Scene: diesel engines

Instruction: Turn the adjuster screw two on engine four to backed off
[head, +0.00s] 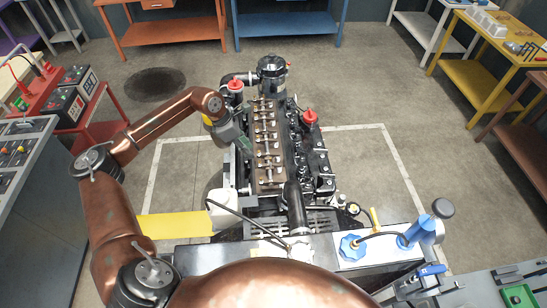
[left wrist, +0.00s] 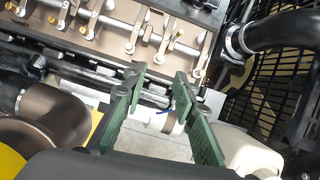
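A diesel engine (head: 292,160) stands in the middle of the head view. Its open top shows a row of metal rocker arms (head: 267,140) along a shaft, with small screws at their ends. In the left wrist view the rocker arms (left wrist: 136,38) run along the upper part. Which screw is number two, and the engine's number, I cannot read. My left gripper (head: 244,144) is at the left side of the engine's top. In the left wrist view its two green fingers (left wrist: 159,77) are apart with nothing gripped, below the rocker row. My right gripper is not in view.
Red caps (head: 310,116) and a black filter housing (head: 272,68) rise around the engine. A black hose (left wrist: 285,32) and grille lie right in the left wrist view. A red battery cart (head: 70,95) and control console (head: 25,165) stand left. Floor right of the engine is clear.

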